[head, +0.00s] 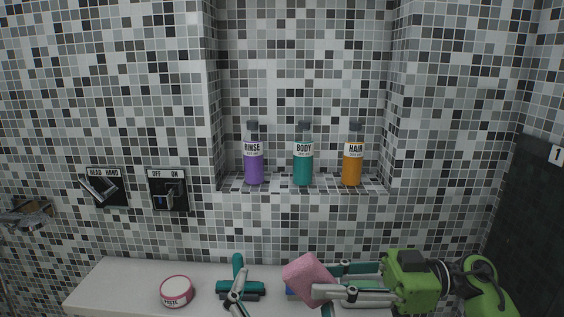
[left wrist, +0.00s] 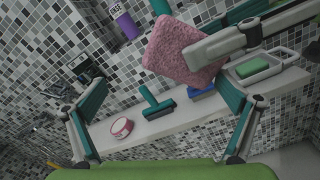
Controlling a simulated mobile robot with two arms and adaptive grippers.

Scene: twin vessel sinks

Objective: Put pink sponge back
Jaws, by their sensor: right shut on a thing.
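The pink sponge (head: 306,279) is held in my right gripper (head: 318,281), whose arm comes in from the right. It is tilted and appears above the white ledge (head: 120,277). The sponge also shows in the left wrist view (left wrist: 178,50), with a grey finger of the right gripper across its right side. My left gripper (left wrist: 160,90) is open and empty, its two fingers wide apart in its wrist view. In the head view only small parts of it seem to show at the bottom edge.
On the ledge are a round pink-rimmed tin (head: 176,291), a teal squeegee (left wrist: 158,104), a blue item (left wrist: 201,92) partly behind the pink sponge, and a green bar (left wrist: 250,67) in a white dish. Purple (head: 254,163), teal (head: 303,163) and orange (head: 352,163) bottles stand in the wall niche.

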